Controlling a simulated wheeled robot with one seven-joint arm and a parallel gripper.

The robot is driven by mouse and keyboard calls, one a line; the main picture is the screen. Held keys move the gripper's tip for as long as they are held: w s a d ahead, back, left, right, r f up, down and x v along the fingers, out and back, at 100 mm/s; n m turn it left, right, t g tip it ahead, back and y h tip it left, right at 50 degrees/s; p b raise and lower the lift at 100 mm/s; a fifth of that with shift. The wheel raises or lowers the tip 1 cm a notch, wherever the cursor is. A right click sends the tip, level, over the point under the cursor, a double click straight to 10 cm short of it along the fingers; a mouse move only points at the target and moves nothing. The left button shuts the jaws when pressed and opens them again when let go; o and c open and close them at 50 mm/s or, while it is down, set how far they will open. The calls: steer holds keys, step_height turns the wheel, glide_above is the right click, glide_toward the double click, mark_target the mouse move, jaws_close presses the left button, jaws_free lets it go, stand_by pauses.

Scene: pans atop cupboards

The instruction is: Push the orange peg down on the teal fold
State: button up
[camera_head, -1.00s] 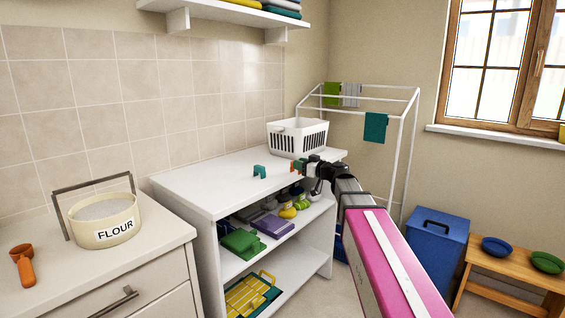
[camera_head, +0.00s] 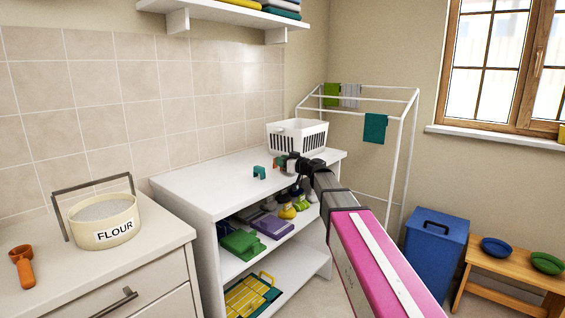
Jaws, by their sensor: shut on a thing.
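The teal fold (camera_head: 375,127) is a small teal cloth hanging over a rail of the white drying rack, at the right of the view. My gripper (camera_head: 280,164) is above the back of the white cupboard top, well left of and below the teal fold, and apart from it. It is shut. The orange peg showed at its tip earlier; at this moment the peg is hidden or too small to make out. A small teal patch shows at the gripper's tip.
A teal peg (camera_head: 259,172) stands on the white cupboard (camera_head: 205,190). A white basket (camera_head: 297,136) stands behind my gripper. The white drying rack (camera_head: 406,150) also holds green (camera_head: 332,94) and grey (camera_head: 351,95) cloths. A blue bin (camera_head: 437,250) stands on the floor at right.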

steer(key=shift+f, duration=0.15)
steer(key=o, duration=0.9)
steer(key=v, duration=1.1)
steer(key=s+d+f+m+g+h, duration=0.15)
steer(key=s+f, duration=0.25)
steer(key=f, duration=0.4)
steer(key=s+f+m+g+h, duration=0.1)
steer(key=s+f+g+h, duration=0.15)
steer(key=f, duration=0.45)
steer(key=s+d+f+m+g+h, duration=0.1)
steer(key=s+f+m+g+h, duration=0.1)
steer(key=s+f, duration=0.45)
steer(key=s+d+f+m+g+h, duration=0.5)
steer(key=s+d+f+h, duration=0.3)
steer(key=s+d+f, duration=0.3)
step_height(320, 180, down, 5)
steer(key=s+m, duration=0.1)
steer(key=s, duration=0.1)
steer(key=shift+s+d, duration=0.2)
steer(key=shift+s, duration=0.1)
